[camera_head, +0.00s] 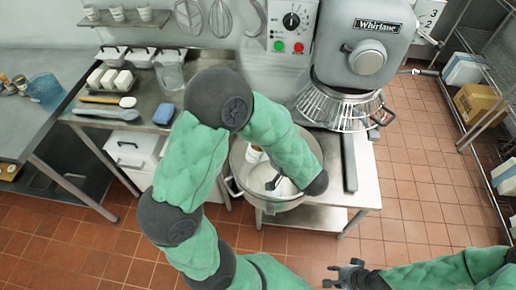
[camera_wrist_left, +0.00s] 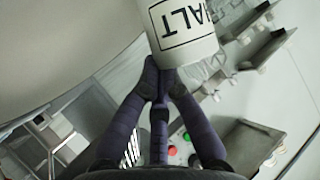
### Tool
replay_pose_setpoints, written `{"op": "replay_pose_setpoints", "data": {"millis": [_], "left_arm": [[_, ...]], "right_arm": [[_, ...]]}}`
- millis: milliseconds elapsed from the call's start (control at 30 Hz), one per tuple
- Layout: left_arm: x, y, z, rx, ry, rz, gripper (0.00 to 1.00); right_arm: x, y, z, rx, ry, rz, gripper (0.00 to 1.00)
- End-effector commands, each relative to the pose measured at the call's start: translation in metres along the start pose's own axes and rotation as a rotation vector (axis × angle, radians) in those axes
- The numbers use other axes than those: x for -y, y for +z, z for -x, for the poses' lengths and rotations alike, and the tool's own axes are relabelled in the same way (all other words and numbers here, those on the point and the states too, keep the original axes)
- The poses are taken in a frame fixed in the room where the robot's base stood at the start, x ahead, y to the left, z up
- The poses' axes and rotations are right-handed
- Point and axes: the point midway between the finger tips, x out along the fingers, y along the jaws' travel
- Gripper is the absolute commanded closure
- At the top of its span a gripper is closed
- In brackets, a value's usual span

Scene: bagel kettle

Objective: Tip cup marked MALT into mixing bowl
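The cup marked MALT (camera_wrist_left: 185,28) is white with a black-framed label, seen upside down in the left wrist view with its first letter cut off. My left gripper (camera_wrist_left: 163,80) has its fingertips closed together at the cup's wall. In the head view, my left arm reaches over the steel mixing bowl (camera_head: 236,172) and hides part of it. A small white-and-brown piece, apparently the cup (camera_head: 254,154), shows over the bowl beside the forearm. Pale material lies in the bowl. My right gripper (camera_head: 345,270) is open and empty at the lower right, over the floor.
The Whirlane mixer (camera_head: 366,58) with its wire guard (camera_head: 341,108) stands just behind and right of the bowl. A side counter with white tubs (camera_head: 110,80), a blue sponge (camera_head: 164,114) and utensils is at left. Several cups (camera_head: 117,13) stand on a wall shelf. Wire racks are at right.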

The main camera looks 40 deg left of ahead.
Motion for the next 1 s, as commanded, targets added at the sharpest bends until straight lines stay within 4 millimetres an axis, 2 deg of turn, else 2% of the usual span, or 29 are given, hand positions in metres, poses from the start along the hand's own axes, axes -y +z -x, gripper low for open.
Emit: {"op": "replay_pose_setpoints", "data": {"millis": [400, 567, 833, 1000], "left_arm": [[-0.046, -0.003, 0.015, 0.029, -0.039, -0.088, 1.0], [-0.048, 0.001, 0.011, 0.081, -0.109, -0.243, 1.0], [-0.052, 0.008, 0.007, 0.151, -0.2, -0.453, 1.0], [-0.051, 0.003, 0.009, 0.166, -0.222, -0.502, 1.0]], "right_arm": [[-0.004, 0.0, -0.011, 0.0, 0.0, 0.0, 0.6], [-0.004, 0.0, -0.011, 0.0, 0.0, 0.0, 0.6], [-0.007, -0.001, -0.021, 0.0, 0.0, 0.0, 0.6], [0.001, 0.0, 0.004, -0.001, 0.0, 0.0, 0.6]]}}
